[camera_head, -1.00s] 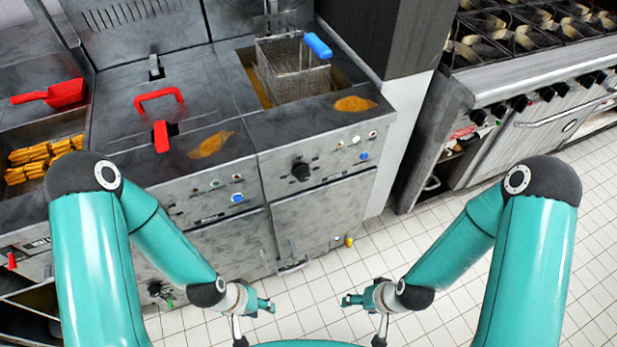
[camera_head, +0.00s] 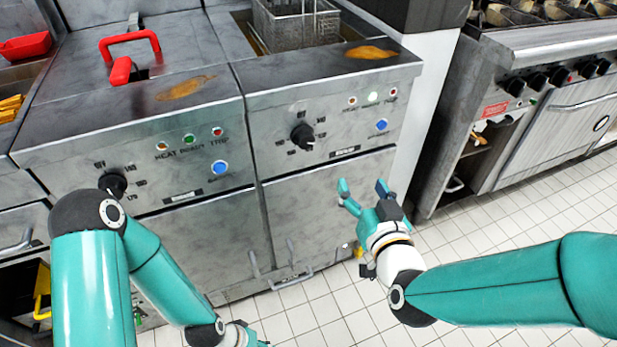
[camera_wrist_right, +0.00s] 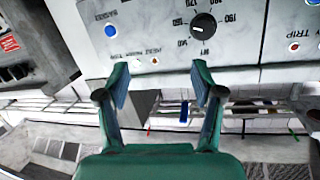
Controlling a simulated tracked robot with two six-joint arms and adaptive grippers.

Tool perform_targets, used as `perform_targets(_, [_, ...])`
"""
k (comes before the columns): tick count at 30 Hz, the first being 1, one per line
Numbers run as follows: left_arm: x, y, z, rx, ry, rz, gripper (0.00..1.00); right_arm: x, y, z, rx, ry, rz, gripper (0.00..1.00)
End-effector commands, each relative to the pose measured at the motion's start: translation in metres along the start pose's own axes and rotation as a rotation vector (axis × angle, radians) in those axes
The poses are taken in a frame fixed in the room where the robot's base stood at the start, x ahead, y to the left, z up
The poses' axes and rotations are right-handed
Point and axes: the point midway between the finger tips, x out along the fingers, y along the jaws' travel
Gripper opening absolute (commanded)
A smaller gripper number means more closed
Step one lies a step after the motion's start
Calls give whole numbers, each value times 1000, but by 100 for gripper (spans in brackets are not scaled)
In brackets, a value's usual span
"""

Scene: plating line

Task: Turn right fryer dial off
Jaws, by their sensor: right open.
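The right fryer dial (camera_head: 303,137) is a black round knob on the right fryer's grey front panel (camera_head: 270,165). In the right wrist view the dial (camera_wrist_right: 203,26) shows at the top, right of centre, with a printed number scale around it. My right gripper (camera_head: 363,187) is open and empty, below and to the right of the dial, apart from it. Its two teal fingers (camera_wrist_right: 160,80) also show spread in the right wrist view, with the dial beyond the right finger. My left gripper (camera_head: 257,343) is mostly cut off at the bottom edge.
The left fryer has its own black dial (camera_head: 113,186) and a blue button (camera_head: 220,167). A blue button (camera_head: 381,125) sits right of the right dial. A wire basket (camera_head: 297,25) stands in the right fryer. A stove (camera_head: 540,80) stands at right; tiled floor between is clear.

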Motion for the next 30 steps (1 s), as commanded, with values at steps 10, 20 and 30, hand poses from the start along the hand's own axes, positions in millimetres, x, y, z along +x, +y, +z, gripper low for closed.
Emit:
perform_targets(10, [81,-29,-1,0,0,0,40,-19,-48,19,4,150,-148,67])
perform_targets(20, [79,-28,-1,0,1,0,40,4,-56,16,2,147,-156,67])
perform_targets(30, [85,-31,-1,0,0,0,40,74,-66,7,2,148,-157,67])
